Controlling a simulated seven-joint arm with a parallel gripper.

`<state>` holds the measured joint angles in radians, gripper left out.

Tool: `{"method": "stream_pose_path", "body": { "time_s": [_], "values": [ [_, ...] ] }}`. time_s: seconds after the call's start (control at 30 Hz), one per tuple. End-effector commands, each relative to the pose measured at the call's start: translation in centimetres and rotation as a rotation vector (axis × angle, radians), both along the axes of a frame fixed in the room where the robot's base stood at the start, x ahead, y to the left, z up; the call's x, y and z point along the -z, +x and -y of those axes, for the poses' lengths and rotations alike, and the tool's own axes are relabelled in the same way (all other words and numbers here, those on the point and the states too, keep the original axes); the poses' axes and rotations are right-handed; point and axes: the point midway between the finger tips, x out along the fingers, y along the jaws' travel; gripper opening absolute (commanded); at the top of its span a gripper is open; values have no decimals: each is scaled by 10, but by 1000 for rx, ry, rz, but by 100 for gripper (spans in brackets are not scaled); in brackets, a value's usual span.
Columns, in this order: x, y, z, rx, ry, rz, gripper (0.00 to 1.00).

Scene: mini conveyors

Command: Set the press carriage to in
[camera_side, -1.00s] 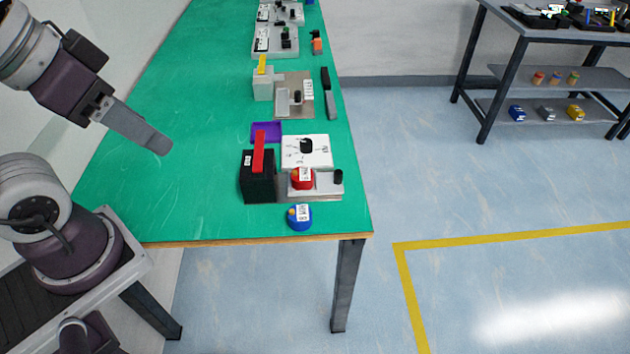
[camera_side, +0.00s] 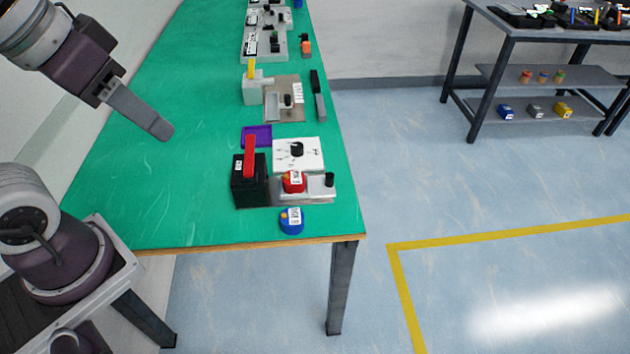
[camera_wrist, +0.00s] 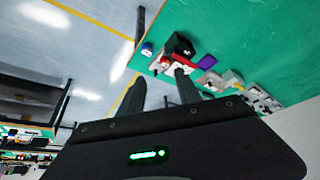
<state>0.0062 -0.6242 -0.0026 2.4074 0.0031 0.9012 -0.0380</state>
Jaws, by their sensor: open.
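A black box press with a red lever (camera_side: 249,157) stands near the front right of the green table. At its right a grey metal base (camera_side: 318,188) carries a red round piece with a white label (camera_side: 293,182) and a black knob (camera_side: 329,180). This looks like the press carriage; the red piece sits outside the black box, just to its right. The black box also shows in the wrist view (camera_wrist: 179,44). My gripper (camera_side: 160,130) is open and empty, above the table, well left of the press. Its two fingers also show in the wrist view (camera_wrist: 160,82).
A blue round piece (camera_side: 291,221) lies before the base near the table's front edge. A white dial panel (camera_side: 313,153) and a purple tray (camera_side: 257,136) lie behind the press. A yellow-lever device (camera_side: 252,87) stands farther back. The table's left side is clear.

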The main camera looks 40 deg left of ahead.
Motion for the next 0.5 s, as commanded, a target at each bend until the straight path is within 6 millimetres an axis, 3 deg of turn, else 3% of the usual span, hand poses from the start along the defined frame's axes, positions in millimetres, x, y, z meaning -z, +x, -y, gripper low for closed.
{"method": "stream_pose_path", "body": {
  "time_s": [0.13,0.23,0.33,0.4,0.5],
  "values": [
    [-6,94,7,-72,-31,-116,40],
    [16,163,15,-128,-49,-194,40],
    [62,228,25,-190,-65,-272,40],
    [106,265,33,-233,-73,-324,40],
    [171,300,42,-289,-79,-386,40]
  ]
}}
